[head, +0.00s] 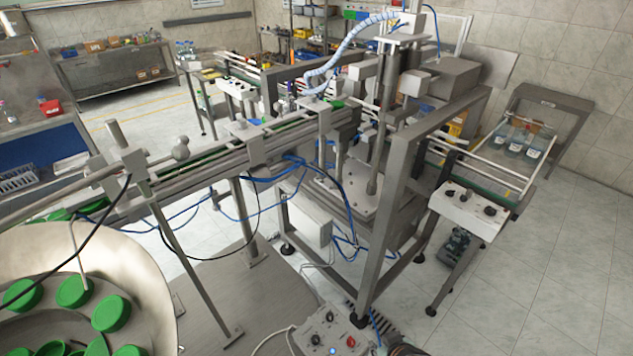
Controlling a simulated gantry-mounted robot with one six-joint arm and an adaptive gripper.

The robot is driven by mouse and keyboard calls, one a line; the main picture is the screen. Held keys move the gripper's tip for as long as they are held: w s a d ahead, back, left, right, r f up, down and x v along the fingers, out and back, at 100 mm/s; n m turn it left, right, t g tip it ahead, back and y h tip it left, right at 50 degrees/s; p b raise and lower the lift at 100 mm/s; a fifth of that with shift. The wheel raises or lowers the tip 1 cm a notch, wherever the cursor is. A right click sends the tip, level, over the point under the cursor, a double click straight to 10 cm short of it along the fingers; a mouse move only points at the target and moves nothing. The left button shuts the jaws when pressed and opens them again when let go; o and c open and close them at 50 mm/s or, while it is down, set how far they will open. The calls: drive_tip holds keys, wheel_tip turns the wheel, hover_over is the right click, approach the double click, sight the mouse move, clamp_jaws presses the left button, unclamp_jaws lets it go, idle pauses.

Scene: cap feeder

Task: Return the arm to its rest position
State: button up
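My gripper is not in the head view, and I cannot see what it holds, if anything. A dark rounded shape at the bottom edge, right of centre, is cut off, and I cannot tell what it is. The cap feeder bowl (140,262) fills the lower left corner. Several green caps (111,313) lie in it, some flat side up and some with the hollow side showing.
A conveyor (230,160) runs from the bowl to a metal frame machine (400,190) with blue hoses. A control box with knobs (335,335) stands at the bottom centre. Floor (545,270) at lower right is clear.

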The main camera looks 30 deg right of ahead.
drive_tip(key=w+a+r+n+t+y, duration=0.1)
drive_tip(key=w+a+r+t, duration=0.25)
drive_tip(key=a+r, duration=0.9)
drive_tip(key=w+a+r+n+t+y, duration=0.3)
drive_tip(key=a+r, duration=0.6)
drive_tip(key=a, duration=0.7)
wheel_tip(320, 180, up, 19)
drive_tip(key=m+h+p, duration=0.1)
drive_tip(key=p, duration=1.7)
drive_tip(key=shift+w+a+f+p, duration=0.2)
drive_tip(key=shift+w+p, duration=0.1)
drive_tip(key=shift+w, duration=0.05)
drive_tip(key=shift+t, duration=0.25)
